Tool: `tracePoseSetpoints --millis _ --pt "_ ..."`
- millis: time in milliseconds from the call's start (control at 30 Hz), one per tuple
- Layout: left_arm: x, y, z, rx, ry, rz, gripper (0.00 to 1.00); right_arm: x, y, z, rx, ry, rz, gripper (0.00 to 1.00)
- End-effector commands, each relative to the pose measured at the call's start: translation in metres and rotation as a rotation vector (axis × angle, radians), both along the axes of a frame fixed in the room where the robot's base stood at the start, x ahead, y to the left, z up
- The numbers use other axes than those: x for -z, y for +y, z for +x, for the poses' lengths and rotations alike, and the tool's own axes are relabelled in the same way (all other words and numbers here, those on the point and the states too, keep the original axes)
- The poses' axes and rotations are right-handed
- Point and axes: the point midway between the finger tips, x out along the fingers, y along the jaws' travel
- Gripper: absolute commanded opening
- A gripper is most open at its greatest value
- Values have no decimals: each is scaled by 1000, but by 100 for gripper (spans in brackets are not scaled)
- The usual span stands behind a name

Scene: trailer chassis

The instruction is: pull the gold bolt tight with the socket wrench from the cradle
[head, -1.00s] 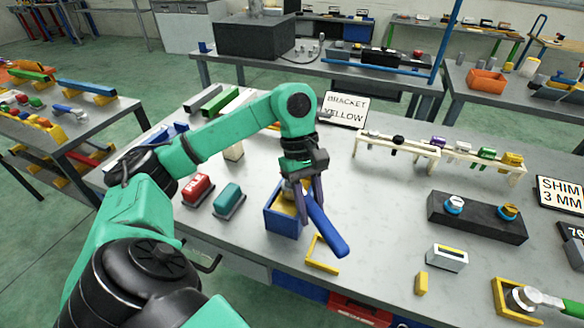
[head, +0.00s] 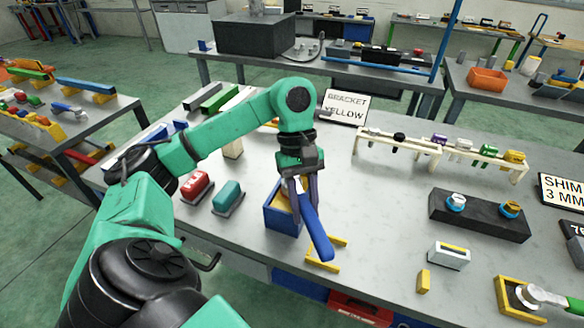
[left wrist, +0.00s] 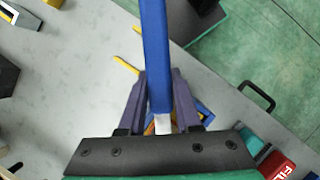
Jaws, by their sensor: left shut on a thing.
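My left gripper (head: 303,196) is shut on a tool with a long blue handle (head: 318,235), probably the socket wrench. Its handle slants toward the near side of the table; its head is hidden by the fingers. In the left wrist view, the blue handle (left wrist: 157,55) runs up between the fingers, with a pale metal part (left wrist: 163,124) below. The gold bolt (head: 510,209) stands at the right of a black block (head: 478,228), well to the right of my gripper. A yellow frame (head: 312,264), possibly the cradle, lies by the handle's end. My right gripper is not in view.
A blue box (head: 282,222) stands just behind and below my left gripper. A silver bolt (head: 455,202) shares the black block. A yellow tray (head: 505,298) with a green-handled tool (head: 555,299) is at lower right. A pale rack (head: 405,146) stands behind.

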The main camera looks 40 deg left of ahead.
Motion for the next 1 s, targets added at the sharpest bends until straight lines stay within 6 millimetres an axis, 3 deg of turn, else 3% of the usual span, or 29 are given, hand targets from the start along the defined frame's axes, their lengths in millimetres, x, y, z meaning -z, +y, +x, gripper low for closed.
tracePoseSetpoints --millis 333,1000 --pt "-5 -2 4 -50 -3 -2 0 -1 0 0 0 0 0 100" --pt "-54 -2 4 -51 -1 -1 0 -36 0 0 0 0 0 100"
